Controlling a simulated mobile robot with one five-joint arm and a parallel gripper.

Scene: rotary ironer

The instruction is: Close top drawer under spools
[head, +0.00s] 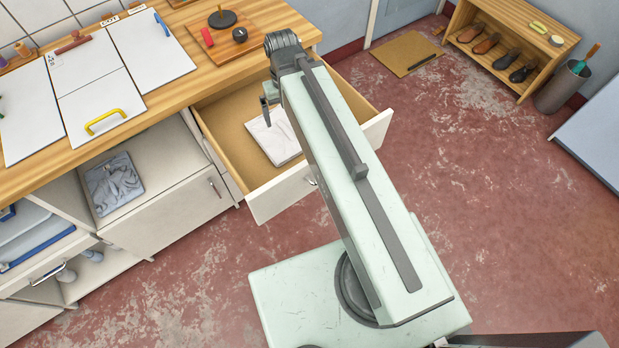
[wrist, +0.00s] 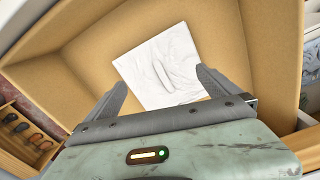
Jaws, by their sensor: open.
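The top drawer (head: 283,193) stands pulled out from the counter, below the board with the spools (head: 222,19). Its front panel is pale, with a small metal handle (head: 311,181) partly beside my arm. A folded white cloth (head: 277,142) lies on the drawer's tan bottom, and it also shows in the wrist view (wrist: 158,62). My gripper (head: 267,113) is open and empty over the drawer. In the wrist view my gripper (wrist: 163,85) points down into the drawer, its fingers apart on both sides of the cloth's near part. My arm hides part of the drawer and its front.
The wooden counter (head: 180,92) holds white boards, one with a yellow handle (head: 106,121). An open lower compartment holds a grey folded cloth (head: 114,183). A shoe rack (head: 462,22), a bin (head: 562,88) and a brown mat (head: 405,53) stand farther right. The red floor there is mostly clear.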

